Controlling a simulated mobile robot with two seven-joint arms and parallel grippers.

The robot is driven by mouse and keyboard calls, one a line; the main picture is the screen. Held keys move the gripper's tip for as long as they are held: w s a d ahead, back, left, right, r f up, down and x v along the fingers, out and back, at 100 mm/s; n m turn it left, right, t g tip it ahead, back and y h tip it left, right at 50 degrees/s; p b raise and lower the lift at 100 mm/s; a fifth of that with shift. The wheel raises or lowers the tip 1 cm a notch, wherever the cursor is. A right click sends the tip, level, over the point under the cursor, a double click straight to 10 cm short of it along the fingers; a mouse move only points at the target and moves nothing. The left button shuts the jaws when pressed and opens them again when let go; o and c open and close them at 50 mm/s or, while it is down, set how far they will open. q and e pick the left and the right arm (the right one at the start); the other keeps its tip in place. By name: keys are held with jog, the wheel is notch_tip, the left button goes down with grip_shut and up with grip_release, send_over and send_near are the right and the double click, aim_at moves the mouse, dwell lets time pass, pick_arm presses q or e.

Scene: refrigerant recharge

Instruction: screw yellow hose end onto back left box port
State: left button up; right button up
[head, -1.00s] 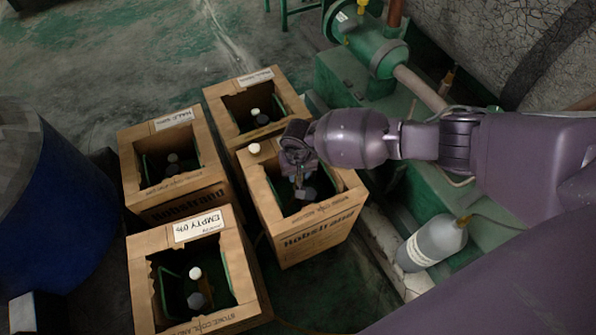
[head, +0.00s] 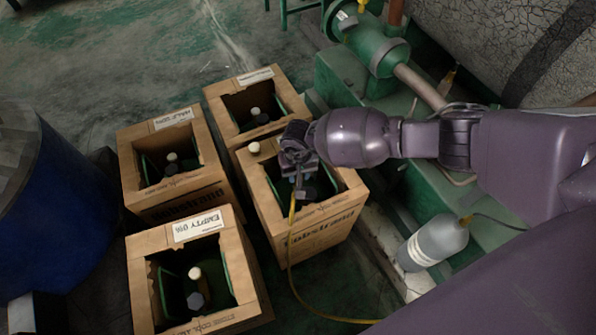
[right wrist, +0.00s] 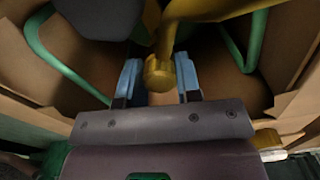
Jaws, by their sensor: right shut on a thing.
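The yellow hose end (right wrist: 159,73) is between the blue finger pads of my right gripper (right wrist: 159,82), which is shut on it. In the head view, my right gripper (head: 298,172) is over the opening of the front right box (head: 315,225), and the yellow hose (head: 290,240) hangs from it over the box's front side. The back left box (head: 160,202) is open-topped, with a pale-topped port (head: 171,157) and a dark part inside. My gripper is to the right of that box and apart from it. My left gripper is not in view.
The front left box (head: 243,255), marked EMPTY, and the back right box (head: 227,106) each hold a pale-capped fitting. A pale cap (head: 254,148) sits on the front right box's rim. A blue drum (head: 60,210) stands left, a grey cylinder (head: 430,245) and green machinery (head: 340,85) right.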

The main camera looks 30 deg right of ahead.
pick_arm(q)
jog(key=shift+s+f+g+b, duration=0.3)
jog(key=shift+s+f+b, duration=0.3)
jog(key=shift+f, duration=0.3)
pick_arm(e)
jog(key=shift+s+f, duration=0.15)
jog(key=shift+f, duration=0.85)
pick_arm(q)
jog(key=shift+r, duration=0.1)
pick_arm(e)
jog(key=shift+r+m+p, duration=0.1)
jog(key=shift+m+p, duration=0.3)
jog(key=shift+m, duration=0.5)
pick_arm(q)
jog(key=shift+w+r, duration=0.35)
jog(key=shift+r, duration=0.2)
pick_arm(e)
jog(key=shift+m, duration=1)
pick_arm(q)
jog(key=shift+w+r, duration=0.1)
pick_arm(e)
jog(key=shift+m+p, duration=0.6)
jog(key=shift+m, duration=0.3)
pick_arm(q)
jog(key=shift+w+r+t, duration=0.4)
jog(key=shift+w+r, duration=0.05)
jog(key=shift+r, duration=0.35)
pick_arm(e)
jog(key=shift+m, duration=0.8)
jog(key=shift+s, duration=0.1)
